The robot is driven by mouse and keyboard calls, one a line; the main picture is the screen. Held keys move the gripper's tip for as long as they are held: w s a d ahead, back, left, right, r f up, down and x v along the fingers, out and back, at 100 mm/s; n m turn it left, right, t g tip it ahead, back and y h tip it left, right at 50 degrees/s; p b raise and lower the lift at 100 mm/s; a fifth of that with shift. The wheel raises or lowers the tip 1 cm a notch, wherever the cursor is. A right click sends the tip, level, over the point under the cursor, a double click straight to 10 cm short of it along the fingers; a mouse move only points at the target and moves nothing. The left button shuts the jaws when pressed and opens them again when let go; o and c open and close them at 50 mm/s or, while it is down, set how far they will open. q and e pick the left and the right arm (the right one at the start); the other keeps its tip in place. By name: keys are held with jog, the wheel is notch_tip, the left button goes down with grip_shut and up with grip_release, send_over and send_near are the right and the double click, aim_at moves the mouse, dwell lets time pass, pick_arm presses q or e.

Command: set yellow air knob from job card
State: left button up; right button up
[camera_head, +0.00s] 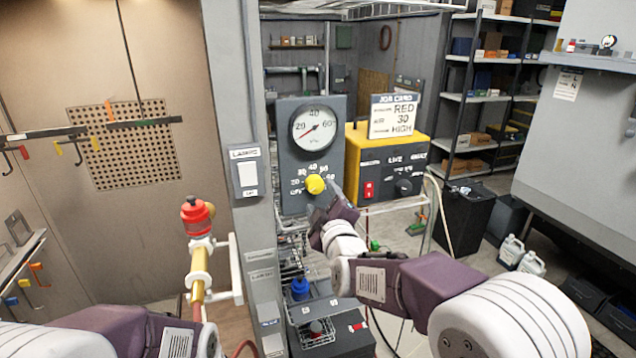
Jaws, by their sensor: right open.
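The yellow air knob (316,184) sits low on the grey gauge panel (290,150), with a printed scale including OFF around it. The round gauge (314,129) above has a red needle pointing to the lower left. The job card (393,116) reads RED, AIR 30, HIGH and stands on the yellow unit. My right gripper (320,204) is open just below and in front of the knob; its tips are small, and I cannot tell if they touch it. The knob's pointer is unclear. My left arm (120,332) enters at lower left, but its gripper does not show.
The yellow control unit (353,150) has a red switch and black knob. A blue-capped container (300,289) sits in the rack below. Two white jugs (511,250) stand on the floor at right.

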aim_at(315, 188)
jog(key=w, duration=0.1)
jog(key=w+p, duration=0.1)
jog(key=w, duration=0.1)
jog(key=shift+d+r, duration=0.1)
jog(key=shift+r, duration=0.15)
jog(key=shift+w+a+f+p, duration=0.2)
jog(key=shift+w+a+p, duration=0.1)
jog(key=shift+w+a, duration=0.5)
jog(key=shift+w, duration=0.1)
jog(key=shift+s+d, duration=0.15)
jog(key=shift+d, duration=0.1)
jog(key=shift+c, duration=0.6)
jog(key=shift+d, duration=0.15)
jog(key=c, duration=0.5)
grip_shut()
pick_arm(q)
notch_tip(315, 188, up, 2)
jog(key=shift+s+r, duration=0.1)
jog(key=shift+d, duration=0.1)
